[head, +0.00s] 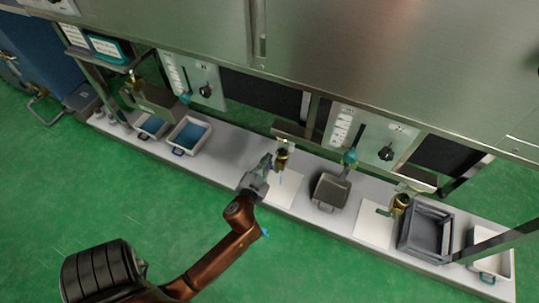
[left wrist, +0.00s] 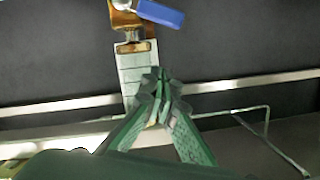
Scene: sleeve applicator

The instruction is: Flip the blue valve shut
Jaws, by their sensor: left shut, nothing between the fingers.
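The blue valve shows in the left wrist view as a blue lever (left wrist: 160,12) on a brass body, at the top of the picture. The lever slants down to the right; part of the valve is cut off by the upper edge. In the head view a brass valve (head: 282,156) hangs over the shelf near the middle, and its lever is too small to read well. My left gripper (head: 266,163) is just left of this valve. In the left wrist view its fingertips (left wrist: 158,82) are together and empty, below the valve and apart from the lever.
Another brass valve (head: 401,204) is at the right. The white shelf (head: 233,150) carries a grey box (head: 330,190), a dark grey tray (head: 428,233) and a blue-filled tray (head: 187,136). Panels with black knobs (head: 386,154) are above. Green floor lies in front.

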